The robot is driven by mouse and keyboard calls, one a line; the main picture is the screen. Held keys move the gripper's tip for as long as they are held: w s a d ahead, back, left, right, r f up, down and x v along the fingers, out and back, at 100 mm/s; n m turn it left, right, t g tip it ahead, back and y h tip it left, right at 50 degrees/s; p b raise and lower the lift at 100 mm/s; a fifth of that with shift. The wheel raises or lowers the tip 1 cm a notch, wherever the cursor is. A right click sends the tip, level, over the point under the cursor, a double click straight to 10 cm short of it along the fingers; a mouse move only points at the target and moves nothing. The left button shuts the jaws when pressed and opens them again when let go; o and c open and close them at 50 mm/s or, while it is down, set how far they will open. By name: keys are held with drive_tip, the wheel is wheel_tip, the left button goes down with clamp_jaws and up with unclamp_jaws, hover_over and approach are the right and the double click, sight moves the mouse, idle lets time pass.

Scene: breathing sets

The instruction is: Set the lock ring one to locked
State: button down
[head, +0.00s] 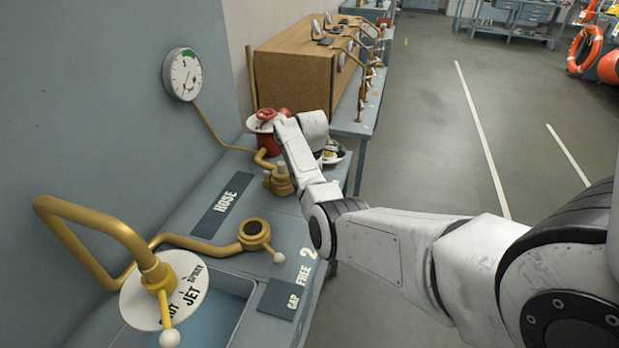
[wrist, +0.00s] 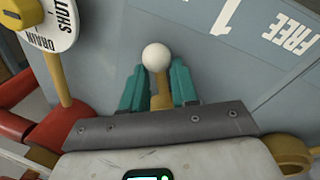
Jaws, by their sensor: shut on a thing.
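My gripper (wrist: 157,88) shows in the wrist view with its teal fingers shut on a short brass lever (wrist: 160,82) tipped with a white ball (wrist: 155,57). The lever is next to the panel label "1" (wrist: 225,12), with "FREE" (wrist: 294,38) to its right. The ring that the lever belongs to is mostly hidden under my gripper. In the head view my arm covers the fingertips and the lever. A brass fitting (head: 282,180) stands just left of my wrist.
A second brass ring (head: 255,235) with a white ball lever (head: 279,257) sits near "FREE 2". A round "JET" dial (head: 166,290) and a bent brass pipe (head: 100,225) are at front left. A red valve (head: 268,138) and a "SHUT/DRAIN" plate (wrist: 48,25) stand close to my gripper.

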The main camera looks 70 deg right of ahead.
idle(0.3)
drive_tip(key=c, duration=0.9)
unclamp_jaws()
drive_tip(key=r, duration=0.3)
drive_tip(key=a+r, duration=0.1)
drive_tip(key=r, duration=0.3)
drive_tip(key=s+r, duration=0.1)
drive_tip(key=r, duration=0.2)
drive_tip(key=shift+s+a+r, duration=0.1)
drive_tip(key=shift+a+r, duration=0.2)
drive_tip(key=shift+a, duration=0.05)
